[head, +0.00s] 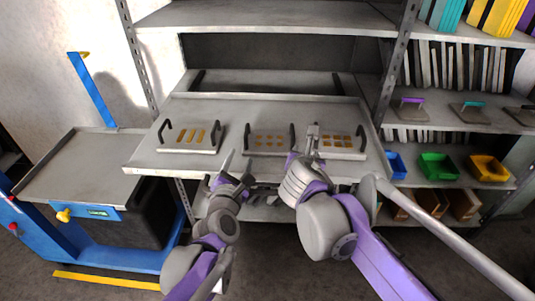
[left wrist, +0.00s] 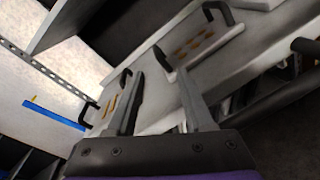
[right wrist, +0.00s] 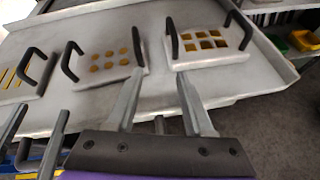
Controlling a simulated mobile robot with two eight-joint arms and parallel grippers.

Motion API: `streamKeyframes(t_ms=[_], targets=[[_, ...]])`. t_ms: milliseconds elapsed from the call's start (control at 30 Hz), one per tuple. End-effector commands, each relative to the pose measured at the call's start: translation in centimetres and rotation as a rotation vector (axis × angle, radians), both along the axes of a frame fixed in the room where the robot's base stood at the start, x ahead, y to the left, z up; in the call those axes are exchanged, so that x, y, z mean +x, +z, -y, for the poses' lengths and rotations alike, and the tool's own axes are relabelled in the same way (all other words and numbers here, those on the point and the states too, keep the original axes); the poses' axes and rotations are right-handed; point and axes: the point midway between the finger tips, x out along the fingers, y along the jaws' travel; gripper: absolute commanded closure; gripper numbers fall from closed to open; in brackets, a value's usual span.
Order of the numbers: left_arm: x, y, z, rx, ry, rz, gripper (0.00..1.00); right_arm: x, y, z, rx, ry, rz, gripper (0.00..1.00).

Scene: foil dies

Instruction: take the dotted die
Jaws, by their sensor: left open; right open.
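The dotted die (head: 268,151) is a pale plate with round gold dots and a dark handle at each side. It lies in the middle of a row of three on the grey pulled-out shelf (head: 165,165). In the right wrist view the dotted die (right wrist: 107,76) is just ahead and left of my right gripper (right wrist: 158,92). In the head view my right gripper (head: 303,143) is open and empty, close to the right end of the dotted die. My left gripper (head: 238,165) is open and empty in front of the shelf, left of the dotted die.
A die with slanted gold bars (head: 190,149) lies left and one with gold squares (head: 340,155) lies right. A blue cart (head: 80,165) stands at the left. Colored bins (head: 438,167) sit on the right rack. Bare shelf separates the dies.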

Motion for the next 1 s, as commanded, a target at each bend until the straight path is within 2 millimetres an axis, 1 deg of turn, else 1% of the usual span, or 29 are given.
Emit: streamKeyframes(t_ms=[33,100,233,333,567,667,767,1000], targets=[[1.1,-1.1,0.2,-0.11,0.033,0.014,0.48,1.4,-0.6,-1.3,-0.102,0.074,0.005,0.48],[2.1,-1.4,0.1,-0.243,0.072,0.034,0.48,2.7,-0.5,-2.5,-0.225,0.153,0.013,0.48],[2.9,-1.5,0.0,-0.372,0.108,0.055,0.48,3.9,-0.3,-3.7,-0.348,0.228,0.021,0.48],[3.0,-1.4,-0.1,-0.395,0.114,0.06,0.48,4.0,-0.1,-3.9,-0.371,0.242,0.023,0.48],[3.0,-1.3,-0.1,-0.391,0.114,0.059,0.48,4.0,0.0,-3.8,-0.368,0.238,0.022,0.48],[3.5,-1.4,0.0,-0.39,0.113,0.058,0.48,4.4,-0.3,-3.7,-0.366,0.236,0.021,0.48],[4.6,-1.4,0.0,-0.387,0.112,0.059,0.48,5.5,-0.7,-3.5,-0.367,0.236,0.021,0.48],[9.0,-1.4,0.2,-0.388,0.114,0.058,0.48,9.5,-2.4,-3.0,-0.366,0.234,0.021,0.48]])
